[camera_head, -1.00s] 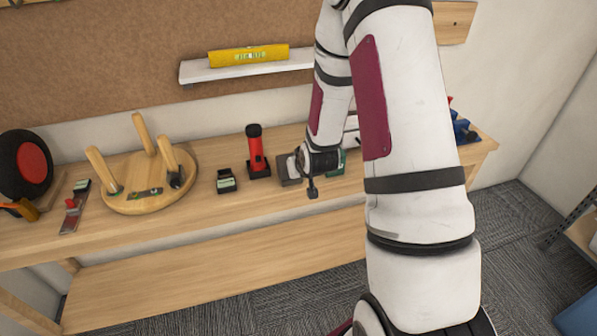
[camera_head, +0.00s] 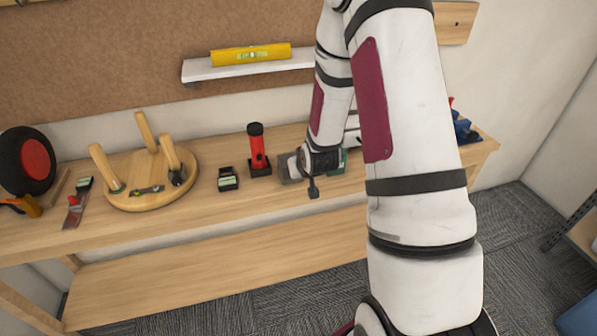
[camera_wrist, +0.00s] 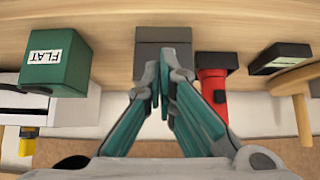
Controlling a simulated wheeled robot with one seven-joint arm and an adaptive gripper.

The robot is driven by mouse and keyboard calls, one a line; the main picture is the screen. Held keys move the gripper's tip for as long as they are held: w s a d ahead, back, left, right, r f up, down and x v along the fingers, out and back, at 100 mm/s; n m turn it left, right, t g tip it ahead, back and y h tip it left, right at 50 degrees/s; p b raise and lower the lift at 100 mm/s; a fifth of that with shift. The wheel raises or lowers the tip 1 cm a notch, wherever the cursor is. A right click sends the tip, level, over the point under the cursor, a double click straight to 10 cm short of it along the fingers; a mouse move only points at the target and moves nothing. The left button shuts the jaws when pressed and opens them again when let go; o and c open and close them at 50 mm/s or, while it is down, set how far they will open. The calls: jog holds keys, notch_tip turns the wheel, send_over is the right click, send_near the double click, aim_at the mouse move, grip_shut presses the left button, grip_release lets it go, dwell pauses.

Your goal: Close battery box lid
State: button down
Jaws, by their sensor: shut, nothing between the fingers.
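A grey box (camera_wrist: 165,36), which I take to be the battery box, sits on the wooden bench in the wrist view. It also shows in the head view (camera_head: 289,168), left of my wrist and partly covered by it. My gripper (camera_wrist: 168,62) is shut and empty, its teal fingertips together over the near part of the grey box. Whether they touch it I cannot tell. The fingers hide part of the box, and I cannot make out how its lid stands. In the head view my arm hides most of the gripper.
A red flashlight (camera_head: 257,150) stands close beside the grey box. A small black box (camera_head: 228,179) sits farther left. A green box marked FLAT (camera_wrist: 57,62) is on the other side. A round wooden stool (camera_head: 150,190) lies legs up. The bench's front strip is clear.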

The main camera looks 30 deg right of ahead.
jog(key=shift+r+p, duration=0.3)
jog(key=shift+r, duration=0.35)
jog(key=v, duration=1.2)
jog(key=shift+f, duration=0.15)
jog(key=s+a+r+n+g+y, duration=0.1)
jog(key=s+a+r, duration=0.25)
jog(key=r, duration=0.25)
jog(key=s+a+r+n, duration=0.1)
jog(key=s+a+r, duration=0.2)
jog(key=a+r, duration=0.3)
jog(key=s+a+r+g, duration=0.1)
jog(key=s+a+r, duration=0.1)
jog(key=s, duration=0.5)
jog(key=s+a+r+n+y, duration=0.1)
jog(key=s+a+r, duration=0.2)
jog(key=s+r, duration=0.2)
jog(key=s, duration=0.2)
jog(key=shift+s+a+r+g, duration=0.15)
jog(key=shift+s+r+g, duration=0.15)
jog(key=shift+s+g, duration=0.1)
